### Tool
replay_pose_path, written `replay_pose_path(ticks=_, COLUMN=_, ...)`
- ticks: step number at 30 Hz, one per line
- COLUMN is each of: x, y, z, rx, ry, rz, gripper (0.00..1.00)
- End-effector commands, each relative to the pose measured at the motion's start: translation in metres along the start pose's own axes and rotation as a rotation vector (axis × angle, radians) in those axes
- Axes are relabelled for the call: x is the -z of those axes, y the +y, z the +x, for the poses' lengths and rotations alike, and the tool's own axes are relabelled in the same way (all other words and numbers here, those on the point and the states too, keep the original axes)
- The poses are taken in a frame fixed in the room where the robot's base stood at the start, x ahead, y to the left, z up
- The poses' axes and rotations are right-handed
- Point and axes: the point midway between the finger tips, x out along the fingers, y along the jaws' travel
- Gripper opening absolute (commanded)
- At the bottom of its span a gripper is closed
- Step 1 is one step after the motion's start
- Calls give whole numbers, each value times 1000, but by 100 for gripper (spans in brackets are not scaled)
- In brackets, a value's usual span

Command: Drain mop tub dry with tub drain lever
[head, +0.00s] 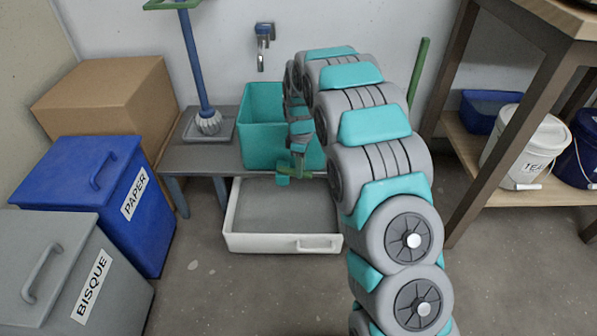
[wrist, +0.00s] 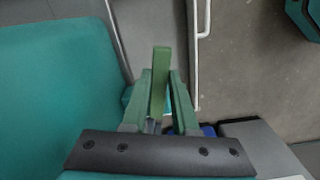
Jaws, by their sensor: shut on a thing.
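The teal mop tub (head: 262,135) stands on a low grey bench against the wall. Its inside is mostly hidden, so I cannot tell how much water it holds. My gripper (head: 297,165) is low at the tub's front right. In the wrist view, its two green fingers (wrist: 160,105) are shut around a green bar, the tub drain lever (wrist: 161,72), whose end sticks out past them. The tub wall (wrist: 55,90) fills the left of that view. My arm hides the tub's right side in the head view.
A white-rimmed catch tray (head: 285,238) with a front handle sits on the floor below the tub. A wall tap (head: 263,40) is above. A mop (head: 197,65) stands on the bench. Blue paper (head: 90,190) and grey bisque (head: 60,270) bins stand left, a wooden shelf (head: 530,190) right.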

Motion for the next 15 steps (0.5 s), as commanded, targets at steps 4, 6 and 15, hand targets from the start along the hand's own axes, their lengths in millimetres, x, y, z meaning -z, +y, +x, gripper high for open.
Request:
replay_pose_path(ticks=4, x=2, y=7, z=-1, rx=-3, ry=3, rz=-101, gripper=0)
replay_pose_path(ticks=6, x=2, y=9, z=0, rx=-1, ry=2, rz=-140, gripper=0)
replay_pose_path(ticks=15, x=3, y=14, z=0, rx=-1, ry=1, rz=-244, gripper=0)
